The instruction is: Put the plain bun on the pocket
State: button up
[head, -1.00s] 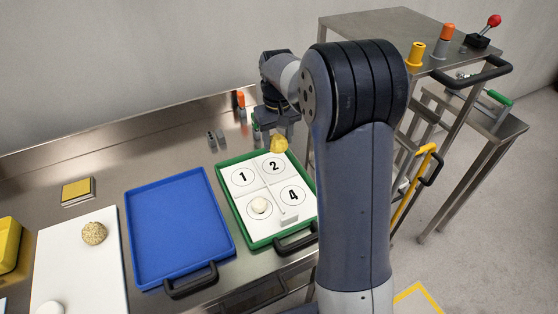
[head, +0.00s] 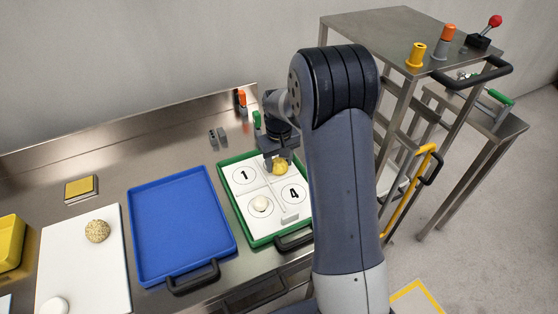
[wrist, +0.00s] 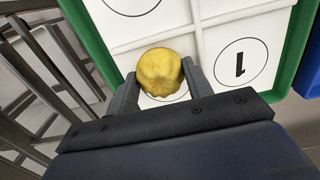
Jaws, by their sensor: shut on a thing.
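My gripper (head: 279,160) is shut on a yellow bun (head: 280,168) with a ridged lower edge. In the wrist view the bun (wrist: 160,70) sits between the two fingers (wrist: 160,78). It is over the pocket marked 2 in the green-rimmed tray (head: 227,190) and hides most of that pocket's circle. I cannot tell whether it touches the tray floor. Pockets 1 (head: 243,175) and 4 (head: 294,193) are empty. A smooth pale bun (head: 261,203) lies in the front left pocket, hiding its number.
A blue tray (head: 182,225) stands left of the green one. A white board (head: 85,262) holds a seeded bun (head: 97,231) and a pale bun (head: 53,306). Small grey blocks (head: 217,136) and an orange-topped item (head: 242,99) stand behind. A metal stand (head: 375,35) is at right.

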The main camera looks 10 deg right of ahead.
aim_at(279, 161)
jog(key=shift+f, duration=0.15)
jog(key=o, duration=1)
notch_tip(279, 161, up, 12)
jog(key=shift+r+b, duration=0.2)
jog(key=shift+b, duration=0.1)
